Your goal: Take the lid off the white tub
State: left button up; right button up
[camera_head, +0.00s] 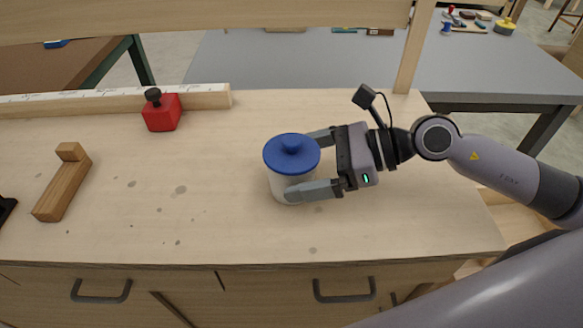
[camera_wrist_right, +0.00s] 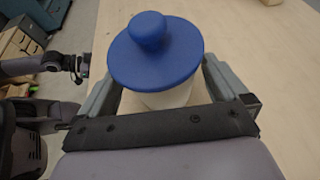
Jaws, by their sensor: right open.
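The white tub (camera_head: 279,186) stands upright on the wooden workbench (camera_head: 226,232). Its round blue lid (camera_head: 283,161) has a knob on top and sits on the tub. In the right wrist view the blue lid (camera_wrist_right: 150,68) hides most of the white tub (camera_wrist_right: 168,97). My right gripper (camera_head: 302,165) comes in from the right and is open, with one finger on either side of the tub below the lid's level. I cannot tell whether the fingers touch it. An arm end that looks like my left gripper (camera_wrist_right: 76,67) shows small at the wrist view's left edge; its jaws are unclear.
A red block with a black knob (camera_head: 162,113) sits by a long ruled rail (camera_head: 110,100) at the back left. A wooden L-shaped piece (camera_head: 64,185) lies at the left. The bench is clear between these and the tub. A grey table (camera_head: 300,62) stands behind.

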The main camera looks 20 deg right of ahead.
aim_at(302, 151)
jog(key=shift+w+a+f, duration=0.15)
jog(key=shift+w+a, duration=0.05)
jog(key=shift+a, duration=0.15)
jog(key=c, duration=0.9)
jog(key=shift+o, duration=0.2)
notch_tip(302, 151, up, 20)
jog(key=p, duration=0.1)
